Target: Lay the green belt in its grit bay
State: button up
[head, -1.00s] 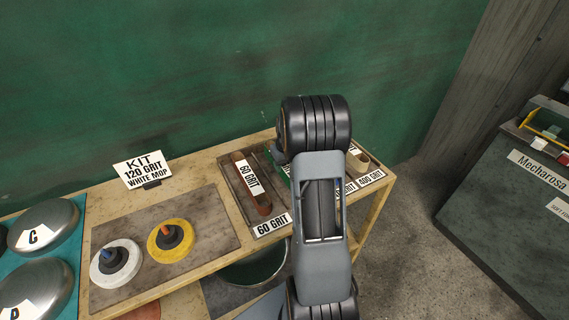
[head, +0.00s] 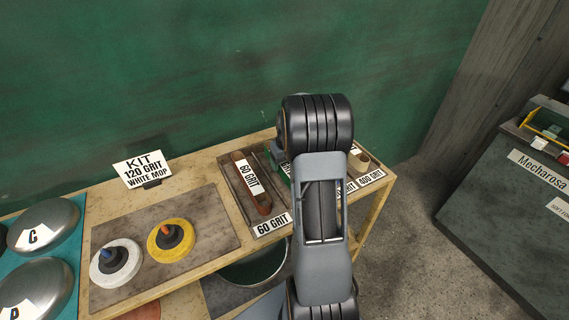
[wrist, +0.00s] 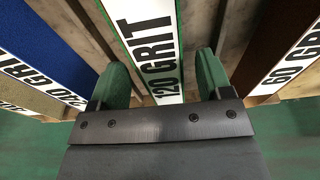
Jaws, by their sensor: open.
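The green belt (wrist: 153,45), with a white 120 GRIT label and thin green edges, shows between my fingers in the wrist view. It appears to lie in the bay between the blue 240 GRIT belt and the red-brown 60 GRIT belt, with wooden dividers (wrist: 205,35) on either side. My gripper (wrist: 162,78) is open, with one green-padded finger on each side of the belt and a visible gap to it. In the head view my arm hides most of the belt and the gripper; whether the belt lies fully flat cannot be told.
The 60 GRIT belt (head: 262,206) lies in the left bay of the rack (head: 232,185). The 240 GRIT belt (wrist: 50,40) is on the other side. A yellow mop (head: 171,242) and a white mop (head: 115,260) sit on a mat, by a kit card (head: 146,170).

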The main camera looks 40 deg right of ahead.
notch_tip(320, 180, up, 10)
jog(key=s, duration=0.2)
jog(key=s+a+r+n+t, duration=0.1)
jog(key=s+a+r, duration=0.15)
jog(key=a, duration=0.45)
jog(key=s+a+r, duration=0.2)
jog(key=s+a, duration=0.1)
jog(key=a, duration=0.4)
jog(key=s+a+f+t, duration=0.1)
jog(key=s+a, duration=0.8)
jog(key=s, duration=0.1)
jog(key=shift+a+f+n+b, duration=0.15)
jog(key=shift+n+b, duration=0.15)
jog(key=shift+s, duration=0.1)
